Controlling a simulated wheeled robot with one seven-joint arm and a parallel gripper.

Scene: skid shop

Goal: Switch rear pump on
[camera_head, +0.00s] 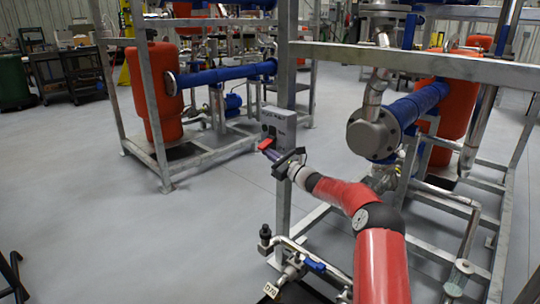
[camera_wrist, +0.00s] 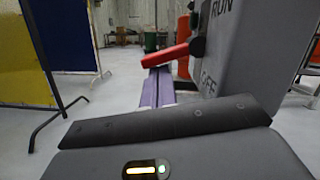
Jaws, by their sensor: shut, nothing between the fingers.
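A grey switch box (camera_head: 278,126) is fixed to an upright post of the skid frame. A red lever handle (camera_head: 265,144) sticks out from its front. In the wrist view the handle (camera_wrist: 166,55) runs left from a dark pivot and slopes slightly down. The box (camera_wrist: 238,62) there carries the word RUN near its top and a partly hidden word ending in AFE lower down. My gripper (camera_head: 271,154) is shut and empty, just below the handle. Its purple fingers (camera_wrist: 155,88) point toward the handle's underside. I cannot tell whether they touch it.
Galvanised frame posts and rails (camera_head: 420,63) surround the box on the right. Low pipework with a blue valve handle (camera_head: 315,266) is below my arm. A yellow and blue screen (camera_wrist: 50,50) stands at the left in the wrist view. The floor (camera_head: 120,225) to the left is clear.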

